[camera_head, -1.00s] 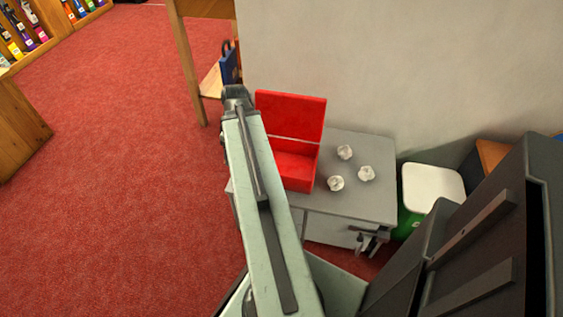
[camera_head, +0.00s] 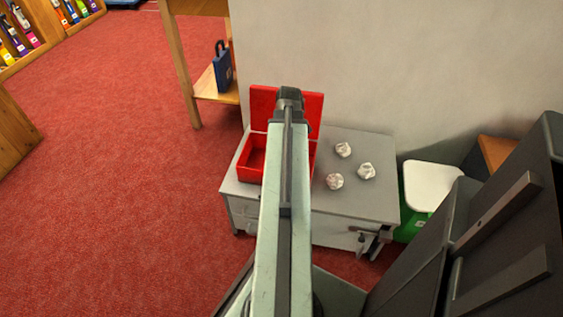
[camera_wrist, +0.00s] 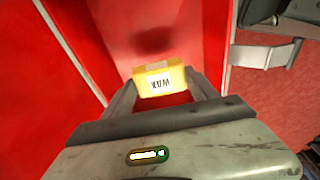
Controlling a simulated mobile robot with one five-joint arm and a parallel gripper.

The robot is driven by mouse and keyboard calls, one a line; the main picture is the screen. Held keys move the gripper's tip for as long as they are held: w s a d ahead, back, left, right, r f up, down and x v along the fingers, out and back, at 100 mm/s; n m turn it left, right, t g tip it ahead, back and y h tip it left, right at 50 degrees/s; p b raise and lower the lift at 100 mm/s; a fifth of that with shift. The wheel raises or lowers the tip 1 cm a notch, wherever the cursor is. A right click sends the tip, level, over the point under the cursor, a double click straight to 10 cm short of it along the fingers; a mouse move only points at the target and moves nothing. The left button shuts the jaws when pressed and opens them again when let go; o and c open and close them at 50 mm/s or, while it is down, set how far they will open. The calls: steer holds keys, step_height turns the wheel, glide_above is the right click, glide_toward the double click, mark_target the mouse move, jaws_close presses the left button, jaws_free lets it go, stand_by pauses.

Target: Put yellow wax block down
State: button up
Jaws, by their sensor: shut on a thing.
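The yellow wax block (camera_wrist: 160,72), with a dark printed label, shows in the wrist view between the two fingers of my gripper (camera_wrist: 161,92). The gripper is shut on it. Behind the block is the red inside of an open red box (camera_wrist: 152,20), with a dark shadow on its floor. In the head view the red box (camera_head: 252,158) stands on a grey cabinet with its lid up. My arm covers the box's right part there, and hides the gripper and block. I cannot tell how high the block is above the box floor.
Several crumpled white balls (camera_head: 343,150) lie on the grey cabinet top (camera_head: 345,200), right of the box. A green bin with a white lid (camera_head: 432,186) stands to the right. A pale wall (camera_head: 380,60) rises behind. Open red carpet (camera_head: 120,200) lies left.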

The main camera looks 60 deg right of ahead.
steer(key=shift+f+b, duration=1.85)
steer(key=shift+f, duration=0.1)
steer(key=shift+r, duration=0.2)
steer(key=shift+f, duration=0.15)
steer(key=o, duration=1.4)
steer(key=r+p, duration=0.4)
steer(key=s+r+p, duration=0.1)
steer(key=r+p, duration=0.7)
steer(key=shift+s+d+r, duration=0.2)
steer(key=shift+s+d, duration=0.05)
steer(key=shift+s, duration=0.1)
steer(key=shift+f, duration=0.15)
